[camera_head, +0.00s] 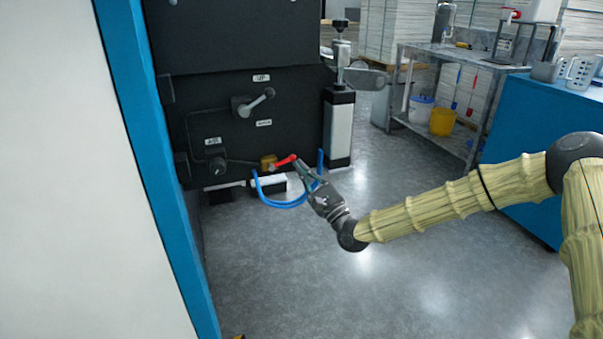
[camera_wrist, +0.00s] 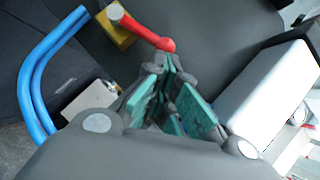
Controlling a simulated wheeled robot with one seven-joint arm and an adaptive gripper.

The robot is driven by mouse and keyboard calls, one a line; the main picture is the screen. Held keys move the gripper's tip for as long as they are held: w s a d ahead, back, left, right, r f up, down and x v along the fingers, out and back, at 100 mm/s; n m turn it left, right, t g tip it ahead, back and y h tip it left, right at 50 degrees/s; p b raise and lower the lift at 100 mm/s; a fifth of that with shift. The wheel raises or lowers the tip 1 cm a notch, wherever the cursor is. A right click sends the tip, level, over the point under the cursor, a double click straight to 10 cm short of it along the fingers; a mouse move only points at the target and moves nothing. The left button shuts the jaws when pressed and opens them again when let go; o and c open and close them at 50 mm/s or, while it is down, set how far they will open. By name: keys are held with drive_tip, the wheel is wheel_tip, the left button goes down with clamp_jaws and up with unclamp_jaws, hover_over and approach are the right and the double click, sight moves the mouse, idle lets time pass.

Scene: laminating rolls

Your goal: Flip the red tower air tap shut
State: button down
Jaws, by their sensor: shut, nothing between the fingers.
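The red tap handle (camera_head: 286,160) sticks out to the right from a brass valve body (camera_head: 268,162) low on the dark machine front. In the wrist view the red handle (camera_wrist: 145,32) runs from the brass body (camera_wrist: 118,30) down to a rounded red end right at my fingertips. My gripper (camera_head: 299,167) is shut and empty, its tips at the free end of the handle. In the wrist view my gripper (camera_wrist: 170,72) shows its green-padded fingers together, touching or very near the red end; I cannot tell which.
Blue hoses (camera_head: 285,204) loop below the tap and also show in the wrist view (camera_wrist: 38,80). A white and black cylinder (camera_head: 339,127) stands right of the tap. A grey lever (camera_head: 255,103) sits above. Open floor (camera_head: 420,270) lies in front.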

drive_tip(key=shift+s+a+r+n+g+h+p, duration=0.2)
drive_tip(key=shift+a+r+n+g+p, duration=0.4)
drive_tip(key=shift+r+n+g+p, duration=1.25)
drive_tip(key=shift+s+a+r+n+g+h+p, duration=0.15)
drive_tip(key=shift+a+r+n+g+p, duration=0.75)
drive_tip(key=shift+n+p, duration=1.9)
drive_tip(key=shift+s+a+r+n+g+h+p, duration=0.1)
drive_tip(key=shift+s+a+r+n+g+p, duration=0.2)
drive_tip(key=shift+r+n+g+p, duration=1.3)
drive_tip(key=shift+a+r+n+t+p, duration=0.15)
drive_tip(key=shift+n+t+p, duration=0.3)
drive_tip(key=shift+n+p, duration=0.25)
